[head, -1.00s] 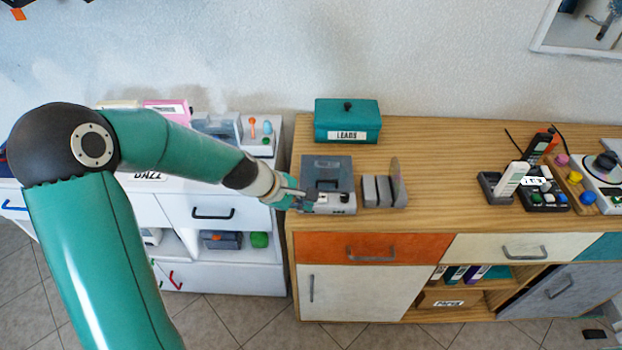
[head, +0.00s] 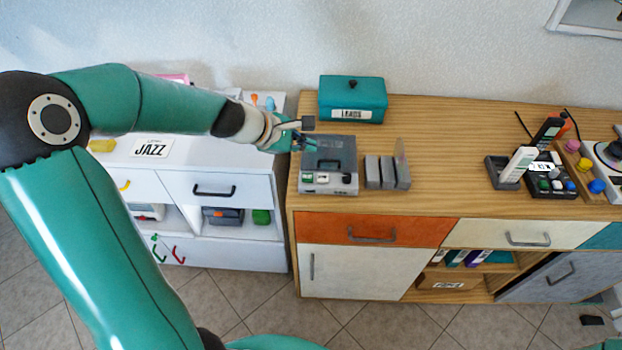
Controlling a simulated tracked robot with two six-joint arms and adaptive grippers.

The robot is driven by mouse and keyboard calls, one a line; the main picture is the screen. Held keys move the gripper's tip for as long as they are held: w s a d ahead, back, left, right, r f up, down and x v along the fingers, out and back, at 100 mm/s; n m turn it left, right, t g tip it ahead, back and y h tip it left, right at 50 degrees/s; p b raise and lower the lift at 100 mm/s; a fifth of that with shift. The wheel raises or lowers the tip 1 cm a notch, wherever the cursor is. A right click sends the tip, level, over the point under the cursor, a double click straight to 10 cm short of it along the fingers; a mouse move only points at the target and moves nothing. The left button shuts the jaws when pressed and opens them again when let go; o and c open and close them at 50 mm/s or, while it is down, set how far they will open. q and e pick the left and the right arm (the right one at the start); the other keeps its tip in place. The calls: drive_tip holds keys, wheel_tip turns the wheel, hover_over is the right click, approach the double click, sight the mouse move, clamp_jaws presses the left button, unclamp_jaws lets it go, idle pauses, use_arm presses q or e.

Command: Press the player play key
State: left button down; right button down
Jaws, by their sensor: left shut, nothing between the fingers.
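The player (head: 328,168) is a grey box with a dark lid panel, on the left end of the wooden cabinet top. Its front edge carries a green-marked key (head: 308,178), a pale key beside it and a dark round knob (head: 348,178). My left gripper (head: 308,136) is shut and empty. It shows over the player's back left corner, behind the keys; whether it touches the player cannot be told. My right gripper is not in view.
A teal box labelled LEADS (head: 352,100) stands behind the player. A grey slotted rack (head: 388,170) stands close to its right. A white cabinet (head: 215,165) lies to the left. The cabinet top right of the rack is clear up to a remote holder (head: 502,172).

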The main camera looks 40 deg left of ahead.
sight(305, 178)
use_arm(q)
wheel_tip(305, 178, down, 8)
drive_tip(key=b, duration=0.6)
drive_tip(key=shift+r+b, duration=0.15)
drive_tip(key=shift+b, duration=0.15)
idle(0.7)
drive_tip(key=shift+s+f+b, duration=0.15)
drive_tip(key=shift+f+b, duration=0.2)
drive_tip(key=shift+b, duration=0.1)
drive_tip(key=shift+f+b, duration=0.4)
idle(0.7)
drive_tip(key=shift+r, duration=0.15)
drive_tip(key=shift+r+p, duration=0.75)
drive_tip(key=shift+p, duration=0.05)
